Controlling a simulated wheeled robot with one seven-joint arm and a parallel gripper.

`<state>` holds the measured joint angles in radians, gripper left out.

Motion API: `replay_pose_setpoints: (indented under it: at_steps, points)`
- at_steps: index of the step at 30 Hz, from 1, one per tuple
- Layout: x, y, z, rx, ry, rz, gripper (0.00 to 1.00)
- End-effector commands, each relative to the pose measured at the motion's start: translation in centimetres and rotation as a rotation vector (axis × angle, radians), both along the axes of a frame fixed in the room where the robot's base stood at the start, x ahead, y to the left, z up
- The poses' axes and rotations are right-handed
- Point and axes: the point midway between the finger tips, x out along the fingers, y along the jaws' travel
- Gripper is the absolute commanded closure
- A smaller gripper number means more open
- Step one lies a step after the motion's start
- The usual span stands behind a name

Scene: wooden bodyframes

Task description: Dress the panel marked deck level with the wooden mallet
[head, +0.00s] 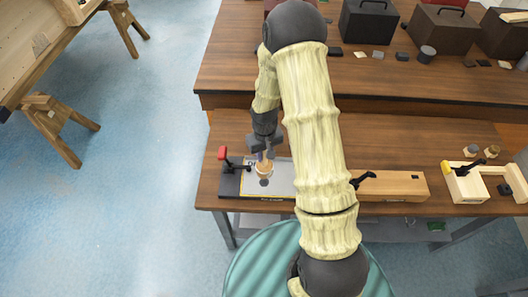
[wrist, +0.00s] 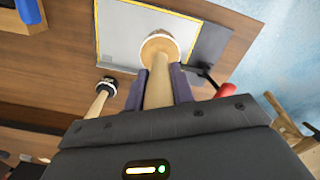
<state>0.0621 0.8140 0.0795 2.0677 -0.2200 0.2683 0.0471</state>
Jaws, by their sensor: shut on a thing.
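My gripper (head: 262,155) is shut on the handle of the wooden mallet (wrist: 159,75). In the wrist view the handle runs between the two dark jaws, and the round pale head (wrist: 160,46) is at its far end. The mallet head is over a grey panel (wrist: 125,30) with a yellow edge line; I cannot tell whether it touches. The panel (head: 281,178) lies at the front left of the near bench in the head view, partly hidden by my arm. The panel's marking is too small to read.
A red-handled clamp (head: 223,153) stands at the panel's left. A second mallet-like tool (wrist: 104,95) lies near it in the wrist view. A wooden block (head: 395,186) and a fixture (head: 466,186) are to the right. Boxes (head: 367,22) stand on the far bench.

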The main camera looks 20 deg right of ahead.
Motion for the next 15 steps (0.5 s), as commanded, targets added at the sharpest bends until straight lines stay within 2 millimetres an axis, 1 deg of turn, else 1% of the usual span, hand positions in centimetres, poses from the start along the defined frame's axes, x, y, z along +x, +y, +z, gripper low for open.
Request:
replay_pose_setpoints:
  at_steps: [12,15]
  points:
    - [-6.5,-0.1,1.5,0.000,0.001,-0.003,1.00]
    - [-7.9,-0.1,1.8,0.000,0.000,-0.003,1.00]
